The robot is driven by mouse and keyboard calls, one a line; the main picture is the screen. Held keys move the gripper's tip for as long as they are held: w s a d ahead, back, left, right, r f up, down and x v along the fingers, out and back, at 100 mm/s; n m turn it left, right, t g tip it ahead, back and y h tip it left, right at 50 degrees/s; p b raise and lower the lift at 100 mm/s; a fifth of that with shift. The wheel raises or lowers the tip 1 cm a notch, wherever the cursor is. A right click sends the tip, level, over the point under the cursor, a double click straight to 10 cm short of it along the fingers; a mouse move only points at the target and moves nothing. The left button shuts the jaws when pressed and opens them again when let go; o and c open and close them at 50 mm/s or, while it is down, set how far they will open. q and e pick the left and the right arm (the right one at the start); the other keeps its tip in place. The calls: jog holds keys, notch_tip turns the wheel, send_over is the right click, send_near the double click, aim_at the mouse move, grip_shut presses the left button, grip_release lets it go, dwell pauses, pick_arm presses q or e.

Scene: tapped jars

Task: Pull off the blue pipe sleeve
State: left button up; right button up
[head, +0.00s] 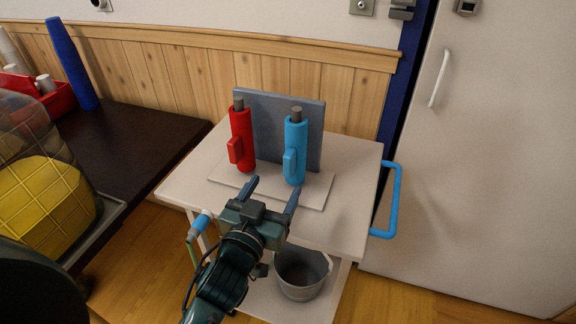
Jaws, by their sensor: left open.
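The blue pipe sleeve (296,148) stands upright around a grey pipe, whose tip (296,111) shows above it. It has a blue handle on its left side. A red sleeve (241,139) with a handle stands upright on a second grey pipe to its left. Both stand on a pale base (316,191) with a grey back panel (271,119) behind them. My left gripper (272,190) is open and empty, in front of and below the sleeves in the picture. Its right finger shows just below the blue sleeve's foot. Whether they touch is unclear. My right gripper is not in view.
The base sits on a pale cart (349,164) with a blue handle (394,203) at right. A grey bucket (302,274) stands on its lower shelf. A dark table (137,132) at left holds a red bin and a yellow item. A white door (489,150) is at right.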

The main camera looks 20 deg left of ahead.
aim_at(287, 166)
pick_arm(q)
jog(key=w, duration=0.2)
jog(key=shift+w, duration=0.35)
jog(key=shift+w+d+b, duration=0.2)
jog(key=shift+w+b, duration=0.45)
jog(key=shift+w, duration=3.9)
jog(key=shift+c, duration=0.6)
jog(key=c, duration=1.3)
jog(key=shift+s, duration=0.35)
